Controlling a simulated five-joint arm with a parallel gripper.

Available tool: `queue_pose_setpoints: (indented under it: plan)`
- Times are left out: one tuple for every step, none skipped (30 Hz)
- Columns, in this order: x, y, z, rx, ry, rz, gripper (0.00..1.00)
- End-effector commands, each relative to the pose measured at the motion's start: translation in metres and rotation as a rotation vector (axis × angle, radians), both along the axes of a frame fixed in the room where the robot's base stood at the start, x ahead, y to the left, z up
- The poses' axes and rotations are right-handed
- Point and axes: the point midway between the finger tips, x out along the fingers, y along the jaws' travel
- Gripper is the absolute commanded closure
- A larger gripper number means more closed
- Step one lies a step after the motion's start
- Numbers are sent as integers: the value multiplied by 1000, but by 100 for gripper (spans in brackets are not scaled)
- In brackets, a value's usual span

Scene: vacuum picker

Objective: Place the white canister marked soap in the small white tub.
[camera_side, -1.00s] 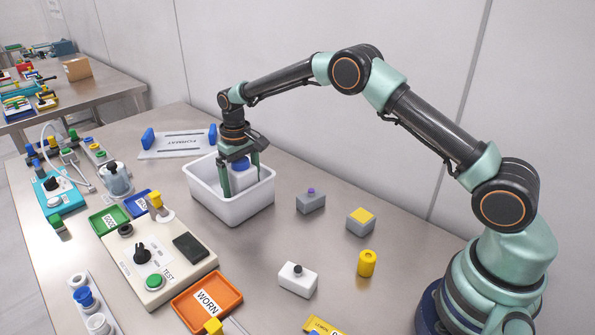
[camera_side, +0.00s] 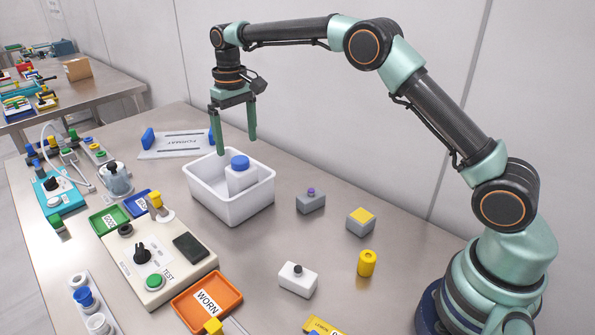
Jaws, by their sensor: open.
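The white canister (camera_side: 241,180) with a blue cap stands inside the small white tub (camera_side: 233,212), near its back right part. Its soap marking cannot be read in this view. The lower part of the canister is hidden by the tub's front wall. My gripper (camera_side: 236,149) is above the tub, pointing down, with its two green fingers spread wide. It is open and empty, and its fingertips are above the canister's cap, apart from it.
Grey blocks with a purple button (camera_side: 311,201) and a yellow top (camera_side: 360,221) stand right of the tub. A yellow cylinder (camera_side: 367,263) and white block (camera_side: 297,279) are nearer. A control box (camera_side: 158,262) and orange WORN tray (camera_side: 206,301) lie front left.

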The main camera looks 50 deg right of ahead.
Motion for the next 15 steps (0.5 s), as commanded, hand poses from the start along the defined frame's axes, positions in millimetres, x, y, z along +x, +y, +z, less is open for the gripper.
queue_pose_setpoints:
  plan:
    - [-3, -1, 8, 1, -10, -1, 0]
    - [-5, -2, 13, 1, -18, -1, 0]
    - [-9, -4, 22, 2, -29, -1, 0]
    - [-13, -5, 29, 3, -40, -1, 0]
    - [-17, -6, 36, 4, -52, -1, 0]
    - [-24, -8, 46, 5, -70, -2, 0]
    - [-30, -10, 54, 6, -84, -2, 0]
    - [-36, -12, 61, 6, -97, -2, 0]
    - [-45, -14, 70, 7, -116, -2, 0]
    - [-52, -15, 76, 7, -128, -2, 0]
    - [-59, -17, 82, 8, -143, -1, 0]
    - [-69, -19, 89, 8, -161, -1, 0]
    - [-77, -20, 93, 9, -175, -1, 0]
    - [-85, -22, 98, 9, -188, -1, 0]
    - [-96, -23, 103, 9, -206, -1, 0]
